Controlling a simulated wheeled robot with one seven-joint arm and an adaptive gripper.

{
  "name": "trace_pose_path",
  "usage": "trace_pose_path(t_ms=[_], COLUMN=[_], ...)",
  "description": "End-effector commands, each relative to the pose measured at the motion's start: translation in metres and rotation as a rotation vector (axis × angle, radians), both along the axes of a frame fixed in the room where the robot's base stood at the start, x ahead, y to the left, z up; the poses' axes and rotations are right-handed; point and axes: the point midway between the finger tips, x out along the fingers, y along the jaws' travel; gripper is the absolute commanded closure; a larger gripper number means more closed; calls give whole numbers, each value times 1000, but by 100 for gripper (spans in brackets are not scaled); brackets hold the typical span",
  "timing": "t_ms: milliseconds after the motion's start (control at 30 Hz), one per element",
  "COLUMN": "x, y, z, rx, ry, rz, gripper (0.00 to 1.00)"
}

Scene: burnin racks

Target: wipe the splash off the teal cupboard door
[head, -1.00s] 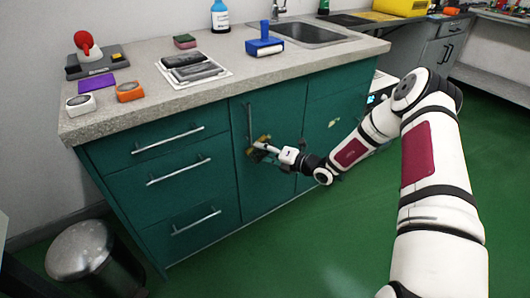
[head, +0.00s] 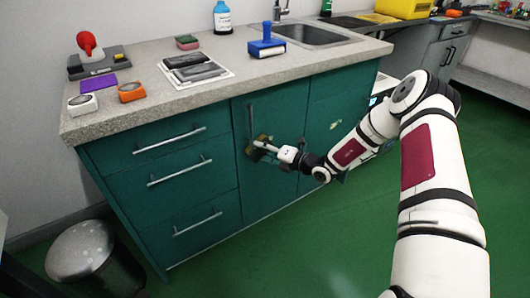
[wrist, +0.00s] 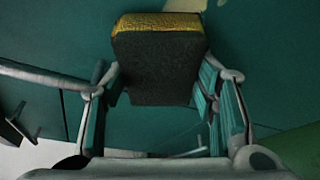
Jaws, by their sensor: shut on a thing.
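The teal cupboard door (head: 332,100) is on the right of the counter front, with a small pale yellowish splash (head: 334,125) on it. A pale patch (wrist: 185,5) also shows at the top of the wrist view, just beyond the sponge. My gripper (head: 266,148) is shut on a sponge (head: 258,141) with a yellow face and a dark body; the wrist view shows the sponge (wrist: 158,70) between the two fingers. In the head view the sponge is in front of the left door (head: 262,185), below its handle, to the left of the splash. I cannot tell whether it touches the door.
The left door's upright bar handle (head: 250,120) is close to the sponge. Drawers with bar handles (head: 180,172) lie further left. The countertop (head: 130,115) overhangs above, holding several items and a sink. A metal bin (head: 82,252) stands at lower left. The green floor is clear in front.

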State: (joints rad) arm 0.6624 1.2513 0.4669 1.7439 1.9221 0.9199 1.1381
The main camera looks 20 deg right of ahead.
Motion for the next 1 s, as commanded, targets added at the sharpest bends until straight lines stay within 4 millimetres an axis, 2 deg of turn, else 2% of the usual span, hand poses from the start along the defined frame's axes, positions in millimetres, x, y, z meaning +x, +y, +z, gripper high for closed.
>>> trace_pose_path(t_ms=[333,733,1000], x=[5,14,16], y=[0,-29,-37], z=[0,0,0], rx=[-1,-1,-1], ry=[-2,0,0], rz=[-1,-1,-1], gripper=[69,69,69])
